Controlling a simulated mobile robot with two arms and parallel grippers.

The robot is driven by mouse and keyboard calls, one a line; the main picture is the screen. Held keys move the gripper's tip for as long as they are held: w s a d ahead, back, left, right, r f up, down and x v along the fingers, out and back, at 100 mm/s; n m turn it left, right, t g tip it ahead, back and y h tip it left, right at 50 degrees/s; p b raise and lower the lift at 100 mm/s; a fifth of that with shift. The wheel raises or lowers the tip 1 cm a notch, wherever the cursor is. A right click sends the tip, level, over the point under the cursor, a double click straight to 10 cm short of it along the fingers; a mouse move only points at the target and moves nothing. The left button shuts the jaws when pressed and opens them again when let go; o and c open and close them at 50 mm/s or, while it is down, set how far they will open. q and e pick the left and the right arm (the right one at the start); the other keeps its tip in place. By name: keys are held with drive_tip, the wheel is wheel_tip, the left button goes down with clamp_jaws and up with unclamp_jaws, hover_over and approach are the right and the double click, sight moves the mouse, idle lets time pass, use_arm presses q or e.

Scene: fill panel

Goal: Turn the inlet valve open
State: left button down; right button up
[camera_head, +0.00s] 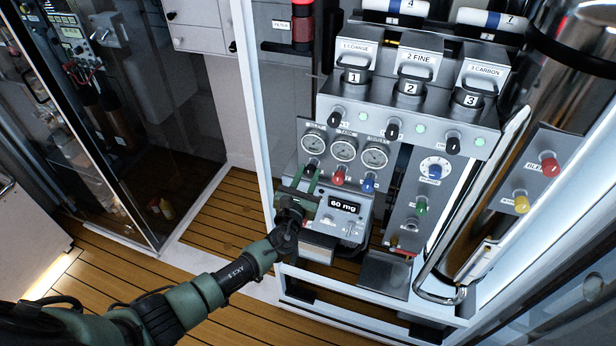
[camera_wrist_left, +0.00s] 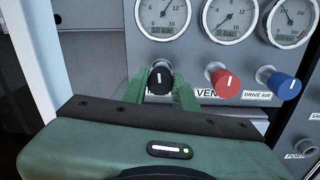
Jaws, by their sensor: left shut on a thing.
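The black inlet valve knob (camera_wrist_left: 160,79) sits below the leftmost gauge in the left wrist view, its label partly hidden by my gripper. Its white pointer line stands about upright. My left gripper (camera_head: 305,180) reaches the panel from the lower left, and its green fingers are shut on the black knob, one on each side. The red vent knob (camera_wrist_left: 224,81) and the blue drive air knob (camera_wrist_left: 281,84) are just to the right, apart from the fingers. My right gripper is not in view.
Three round gauges (camera_head: 344,149) sit above the knobs. A box with a "60 mg" display (camera_head: 344,206) is just below and right of my gripper. A curved metal rail (camera_head: 480,190) stands at the right. The wooden floor (camera_head: 215,215) to the left is clear.

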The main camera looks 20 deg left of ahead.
use_arm(q)
drive_tip(key=n+b, duration=0.1)
drive_tip(key=n, duration=0.1)
drive_tip(key=shift+f+n+b, duration=0.2)
drive_tip(key=shift+n+b, duration=0.1)
drive_tip(key=shift+b, duration=0.05)
drive_tip(key=n+b, duration=0.1)
drive_tip(key=n, duration=0.1)
drive_tip(key=shift+n, duration=0.4)
drive_tip(key=n+b, duration=0.2)
drive_tip(key=n, duration=0.3)
drive_tip(key=shift+r+h+b, duration=0.1)
drive_tip(key=shift+h+b, duration=0.3)
drive_tip(key=n+b, duration=0.1)
drive_tip(key=n, duration=0.4)
drive_tip(key=shift+r+g, duration=0.1)
drive_tip(key=shift+g, duration=0.2)
drive_tip(key=n, duration=0.5)
drive_tip(key=shift+n+h+b, duration=0.3)
drive_tip(key=shift+b, duration=0.1)
drive_tip(key=n, duration=0.6)
drive_tip(key=shift+n, duration=0.4)
drive_tip(key=n, duration=0.4)
drive_tip(key=shift+n+h+p, duration=0.3)
drive_tip(key=shift+p, duration=0.1)
drive_tip(key=n, duration=0.3)
drive_tip(key=shift+n+t, duration=0.3)
drive_tip(key=shift+t, duration=0.1)
drive_tip(key=n, duration=0.5)
drive_tip(key=shift+n, duration=2.6)
